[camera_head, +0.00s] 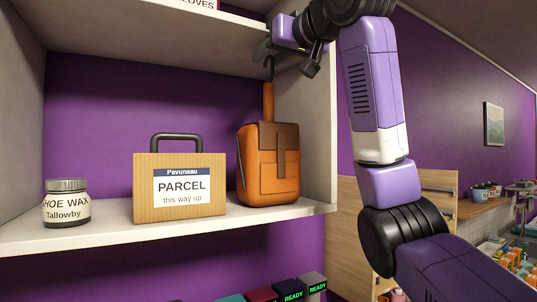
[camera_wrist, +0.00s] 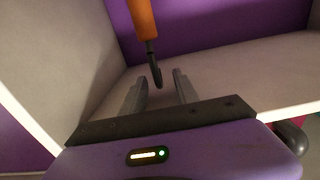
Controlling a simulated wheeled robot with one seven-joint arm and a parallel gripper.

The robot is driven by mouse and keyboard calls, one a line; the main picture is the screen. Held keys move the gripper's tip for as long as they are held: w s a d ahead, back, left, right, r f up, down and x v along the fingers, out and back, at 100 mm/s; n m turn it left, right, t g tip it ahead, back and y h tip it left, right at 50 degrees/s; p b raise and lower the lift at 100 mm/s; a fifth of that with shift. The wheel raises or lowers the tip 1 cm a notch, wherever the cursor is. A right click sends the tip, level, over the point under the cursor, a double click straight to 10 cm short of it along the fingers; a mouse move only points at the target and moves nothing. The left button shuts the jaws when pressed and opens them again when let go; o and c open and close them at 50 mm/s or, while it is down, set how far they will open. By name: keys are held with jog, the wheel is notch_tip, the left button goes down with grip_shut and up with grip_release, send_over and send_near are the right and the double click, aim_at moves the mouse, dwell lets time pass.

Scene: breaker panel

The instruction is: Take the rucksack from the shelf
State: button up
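The orange-brown rucksack (camera_head: 268,178) stands upright on the middle shelf, against the right side wall, with a darker brown flap and strap on its front. A narrow orange shaft (camera_head: 268,98) with a dark hooked end, like a closed umbrella, rises above it; its lower part is hidden. In the wrist view the orange shaft (camera_wrist: 142,18) hangs from the top edge, and its dark hook (camera_wrist: 155,70) lies at the gap between my fingertips. My gripper (camera_wrist: 161,78) is open, fingers apart, with no clear contact on the hook. In the head view it is high, above the rucksack.
A parcel box (camera_head: 180,188) with a dark handle stands left of the rucksack, close to it. A shoe wax jar (camera_head: 66,204) is further left. An upper shelf board (camera_head: 150,32) and the right side wall (camera_head: 308,130) hem in my gripper.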

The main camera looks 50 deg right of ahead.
jog(key=shift+w+d, duration=0.1)
jog(key=shift+w, duration=0.25)
jog(key=shift+c, duration=0.3)
grip_shut()
dwell(1.0)
